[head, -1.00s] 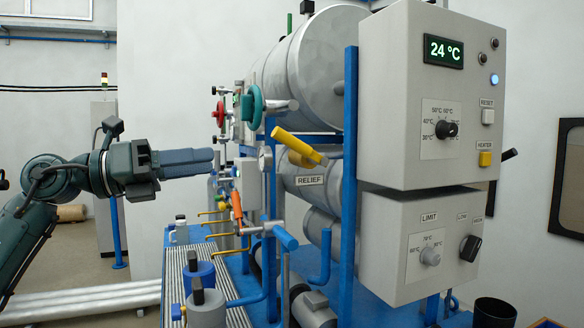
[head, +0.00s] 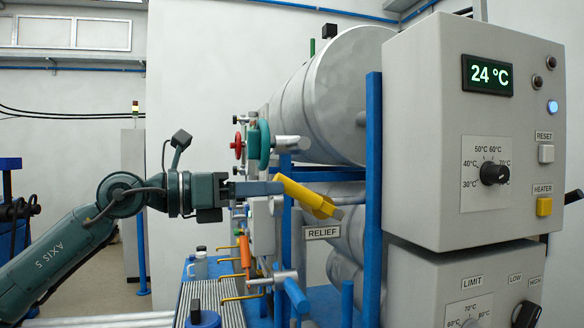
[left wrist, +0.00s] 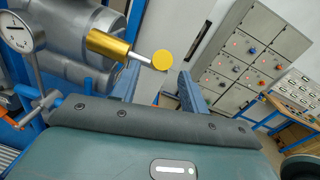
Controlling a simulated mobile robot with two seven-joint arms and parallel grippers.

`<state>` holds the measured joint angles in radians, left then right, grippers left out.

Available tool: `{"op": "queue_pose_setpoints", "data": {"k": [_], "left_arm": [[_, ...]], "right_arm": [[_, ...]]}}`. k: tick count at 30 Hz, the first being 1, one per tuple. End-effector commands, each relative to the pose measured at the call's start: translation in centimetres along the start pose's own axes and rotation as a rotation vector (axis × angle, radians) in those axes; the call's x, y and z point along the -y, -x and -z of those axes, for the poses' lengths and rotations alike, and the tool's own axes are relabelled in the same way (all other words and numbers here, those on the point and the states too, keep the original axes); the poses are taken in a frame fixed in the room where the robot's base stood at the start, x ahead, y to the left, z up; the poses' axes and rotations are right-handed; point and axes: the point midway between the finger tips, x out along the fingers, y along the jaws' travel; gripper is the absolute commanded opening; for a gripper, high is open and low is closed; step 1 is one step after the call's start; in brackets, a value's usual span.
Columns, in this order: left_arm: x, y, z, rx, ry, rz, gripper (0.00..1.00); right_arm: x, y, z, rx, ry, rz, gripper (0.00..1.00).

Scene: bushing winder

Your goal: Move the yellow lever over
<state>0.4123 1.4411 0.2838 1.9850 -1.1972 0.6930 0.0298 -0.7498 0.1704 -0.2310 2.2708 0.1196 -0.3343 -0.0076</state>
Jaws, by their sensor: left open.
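In the left wrist view, a yellow cylinder (left wrist: 108,45), a pale rod and a yellow round end (left wrist: 162,60) show beyond the fingers. My left gripper (head: 276,188) is open. In the head view its fingertips overlap the lever's upper left end; I cannot tell if they touch it. In the left wrist view, the round end appears between and above the fingers (left wrist: 158,82). My right gripper is not in view.
A blue post (head: 371,190) and a grey control box (head: 445,130) stand right of the lever. A teal handwheel (head: 264,144) and a red one (head: 238,146) are close above the gripper. Orange and yellow handles sit below. A round gauge (left wrist: 22,35) is left in the wrist view.

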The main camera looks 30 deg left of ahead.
Motion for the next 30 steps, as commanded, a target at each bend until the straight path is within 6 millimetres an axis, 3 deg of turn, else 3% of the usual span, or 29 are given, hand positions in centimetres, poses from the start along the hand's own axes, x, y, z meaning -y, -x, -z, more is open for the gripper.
{"op": "queue_pose_setpoints", "data": {"k": [2, 13, 26, 30], "left_arm": [[0.1, -1.1, -0.9, -0.001, 0.001, 0.000, 0.44], [0.0, -4.7, -0.4, 0.002, 0.004, 0.001, 0.44], [0.0, -5.4, 0.1, 0.000, 0.000, 0.001, 0.44], [0.0, -5.4, 0.1, 0.000, 0.000, 0.001, 0.34]], "right_arm": [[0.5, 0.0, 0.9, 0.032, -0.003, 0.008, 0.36], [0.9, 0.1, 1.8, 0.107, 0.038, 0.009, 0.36], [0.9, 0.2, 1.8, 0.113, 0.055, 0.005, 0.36], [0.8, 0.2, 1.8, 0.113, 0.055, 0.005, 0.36]]}}
